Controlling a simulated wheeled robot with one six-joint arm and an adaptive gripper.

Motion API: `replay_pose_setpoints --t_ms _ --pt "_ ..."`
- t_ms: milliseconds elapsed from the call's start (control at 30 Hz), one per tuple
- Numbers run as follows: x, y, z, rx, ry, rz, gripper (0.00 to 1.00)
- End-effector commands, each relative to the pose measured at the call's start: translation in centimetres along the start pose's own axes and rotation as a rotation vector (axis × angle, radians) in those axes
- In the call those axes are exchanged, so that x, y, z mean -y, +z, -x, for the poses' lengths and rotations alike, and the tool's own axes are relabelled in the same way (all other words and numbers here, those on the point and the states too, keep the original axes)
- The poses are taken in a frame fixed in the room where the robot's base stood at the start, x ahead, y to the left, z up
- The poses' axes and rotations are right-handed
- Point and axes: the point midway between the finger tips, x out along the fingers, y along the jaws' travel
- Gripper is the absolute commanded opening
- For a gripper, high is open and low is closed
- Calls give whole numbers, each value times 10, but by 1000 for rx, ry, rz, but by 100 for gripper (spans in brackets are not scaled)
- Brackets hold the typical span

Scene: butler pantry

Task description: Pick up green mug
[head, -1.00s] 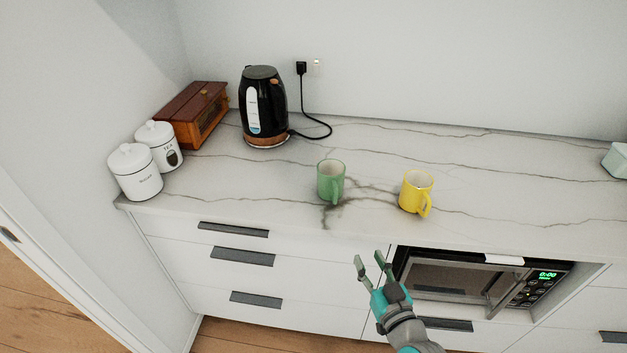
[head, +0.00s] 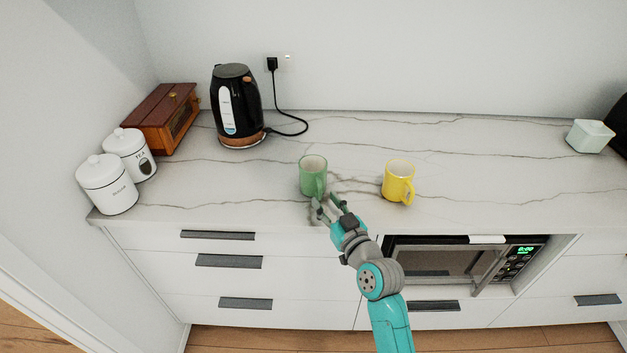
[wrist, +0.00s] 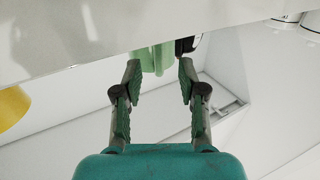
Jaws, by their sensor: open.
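The green mug (head: 312,174) stands upright on the marble counter, left of the yellow mug, with its handle toward the front. My gripper (head: 325,203) is open at the counter's front edge, just in front of the green mug and close to its handle. In the wrist view the green mug (wrist: 151,57) shows beyond and between the spread fingers of my gripper (wrist: 157,75). Nothing is held between the fingers. I cannot tell whether a finger touches the mug.
A yellow mug (head: 398,181) stands right of the green mug. A black kettle (head: 236,108), a wooden box (head: 160,118) and white canisters (head: 107,184) stand on the left. A pale green container (head: 590,136) is far right.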

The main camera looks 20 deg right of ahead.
Motion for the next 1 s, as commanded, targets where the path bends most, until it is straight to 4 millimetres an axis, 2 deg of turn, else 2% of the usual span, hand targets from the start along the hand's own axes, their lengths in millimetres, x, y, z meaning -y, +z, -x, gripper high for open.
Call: replay_pose_setpoints --t_ms 100,300,600,767,1000 --pt "0 -4 -17 -2 -1 1 41" --pt "0 -4 -39 -1 -1 0 41" --pt "0 -3 -42 0 0 0 41" --pt "-1 -4 -42 0 0 0 1" --pt "-1 -5 -42 -2 0 0 0"
